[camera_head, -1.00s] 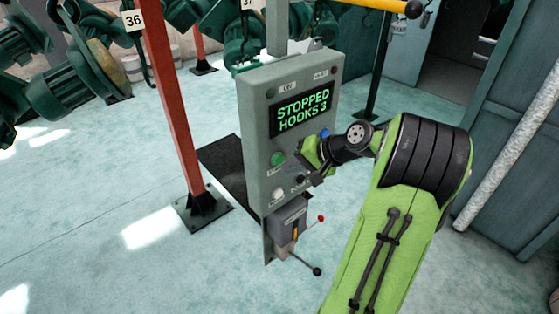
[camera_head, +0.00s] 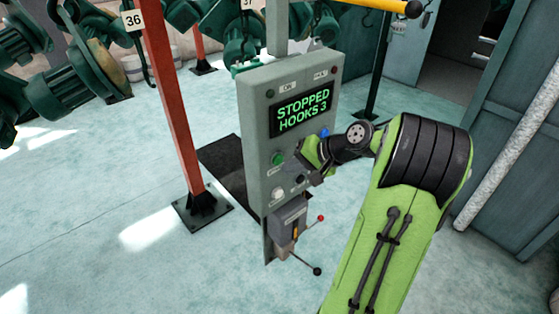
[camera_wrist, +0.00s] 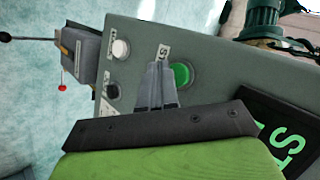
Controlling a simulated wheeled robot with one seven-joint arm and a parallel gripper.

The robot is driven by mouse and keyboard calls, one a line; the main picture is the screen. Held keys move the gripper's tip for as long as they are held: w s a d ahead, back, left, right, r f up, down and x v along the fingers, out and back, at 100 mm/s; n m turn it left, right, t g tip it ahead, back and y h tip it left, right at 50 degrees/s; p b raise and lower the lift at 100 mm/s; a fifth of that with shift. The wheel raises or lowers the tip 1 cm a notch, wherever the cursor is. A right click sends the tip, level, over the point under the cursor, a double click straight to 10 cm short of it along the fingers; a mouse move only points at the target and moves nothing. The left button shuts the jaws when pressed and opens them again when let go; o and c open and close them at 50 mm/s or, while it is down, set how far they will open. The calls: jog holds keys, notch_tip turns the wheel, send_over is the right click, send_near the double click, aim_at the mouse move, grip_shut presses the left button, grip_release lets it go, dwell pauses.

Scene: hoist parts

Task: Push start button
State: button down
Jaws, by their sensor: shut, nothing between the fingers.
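My gripper (camera_head: 311,178) is in front of the lower face, right of the green button. In the wrist view my fingers (camera_wrist: 157,72) are together and empty, their tips beside the green button over the label. I cannot tell whether they touch the panel.
A white button (camera_wrist: 121,48) and a black knob (camera_wrist: 112,91) are near my fingers. A smaller grey box (camera_head: 288,222) with levers hangs below the panel. A red post (camera_head: 172,100) stands to the left. The floor in front is clear.

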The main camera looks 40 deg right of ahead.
dwell(0.5)
jog(key=shift+w+p, duration=0.3)
jog(key=shift+w, duration=0.15)
